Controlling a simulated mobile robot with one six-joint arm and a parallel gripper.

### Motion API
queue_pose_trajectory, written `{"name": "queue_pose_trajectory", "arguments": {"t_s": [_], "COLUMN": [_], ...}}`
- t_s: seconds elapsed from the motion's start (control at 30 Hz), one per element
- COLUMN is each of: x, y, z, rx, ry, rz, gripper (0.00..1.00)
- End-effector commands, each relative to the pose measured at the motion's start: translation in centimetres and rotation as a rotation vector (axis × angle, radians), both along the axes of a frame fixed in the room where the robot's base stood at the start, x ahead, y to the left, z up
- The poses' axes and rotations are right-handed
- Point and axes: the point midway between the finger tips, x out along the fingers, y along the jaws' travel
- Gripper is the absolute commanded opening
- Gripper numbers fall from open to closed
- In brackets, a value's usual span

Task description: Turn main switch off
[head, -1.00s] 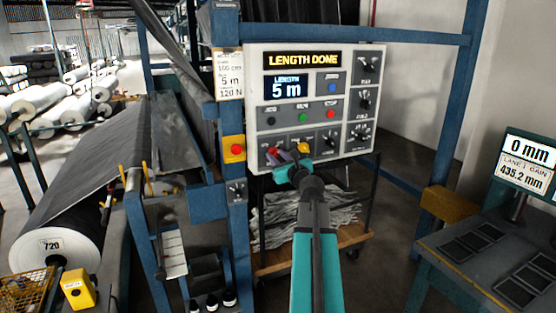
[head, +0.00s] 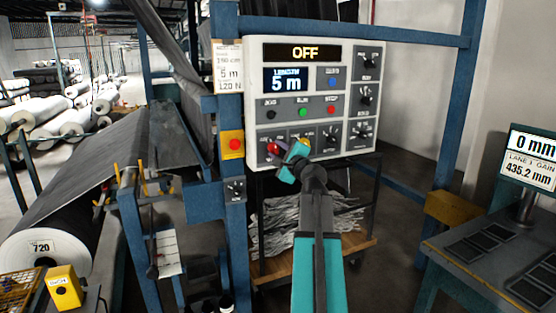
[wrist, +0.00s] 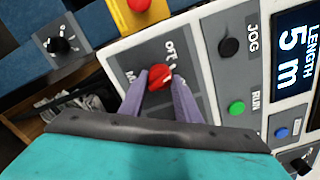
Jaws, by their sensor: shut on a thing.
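The main switch is a red rotary knob (wrist: 160,76) at the lower left of the white control panel (head: 349,55). In the wrist view, "OFF" lettering sits beside it. The knob also shows in the head view (head: 272,148). My gripper (wrist: 160,82) has its two purple fingers on either side of the red knob, shut on it. The panel's top display (head: 303,53) reads "OFF", and the smaller blue display (head: 285,78) reads "5 m". My gripper partly hides the panel's bottom row in the head view.
A red button on a yellow box (head: 234,144) is on the blue post left of the panel, with a small black knob (head: 235,189) below. Jog, green run and red stop buttons (head: 331,109) sit above my gripper. A desk with a screen (head: 531,158) stands at right.

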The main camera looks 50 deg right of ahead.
Motion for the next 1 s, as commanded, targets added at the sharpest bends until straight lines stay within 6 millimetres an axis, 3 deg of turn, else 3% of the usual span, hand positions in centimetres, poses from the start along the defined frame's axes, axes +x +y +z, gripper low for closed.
{"name": "queue_pose_trajectory", "arguments": {"t_s": [0.5, 1.0], "x": [-0.02, -0.05], "y": [-0.14, -0.1], "z": [-0.1, 0.13], "rx": [-0.397, -0.497], "ry": [0.159, 0.202], "rz": [-0.002, -0.002], "gripper": [0.07, 0.07]}}
